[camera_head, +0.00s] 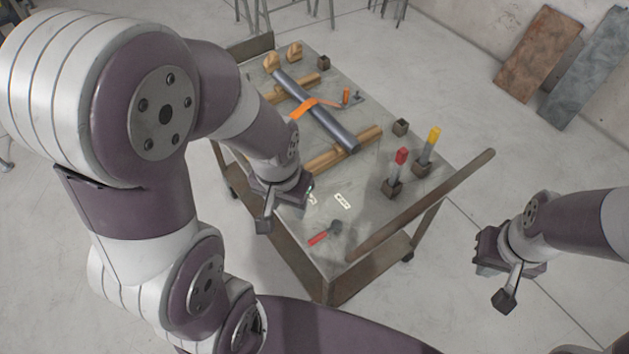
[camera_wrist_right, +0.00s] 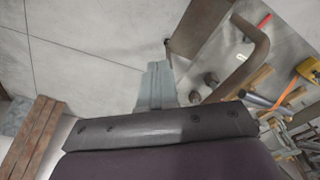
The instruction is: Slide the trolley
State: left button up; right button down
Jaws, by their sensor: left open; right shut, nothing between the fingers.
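The trolley (camera_head: 300,235) is a grey metal cart with a flat top, a lower shelf and small wheels. Its brown push handle (camera_head: 425,205) runs along the near right end; the handle also shows in the right wrist view (camera_wrist_right: 262,48). My left gripper (camera_head: 286,208) is open over the trolley's near left edge, apart from the handle; whether it touches the top cannot be told. My right gripper (camera_head: 505,298) is shut and empty, off to the right of the handle over bare floor. My left arm hides part of the trolley's left side.
On the trolley lie a dark cylinder (camera_head: 335,130) on wooden blocks with an orange strap (camera_head: 312,106), red (camera_head: 401,157) and yellow-topped (camera_head: 433,136) tools, and a red-handled tool (camera_head: 320,238). Two slabs (camera_head: 538,52) lean on the wall. Floor right of the trolley is clear.

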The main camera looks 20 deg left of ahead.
aim_at(355, 190)
jog(key=l+u, duration=0.2)
jog(key=u, duration=0.15)
jog(key=i+l+u, duration=0.1)
jog(key=l+u, duration=0.15)
jog(key=u, duration=0.15)
jog(key=l+u, duration=0.2)
jog(key=u, duration=0.15)
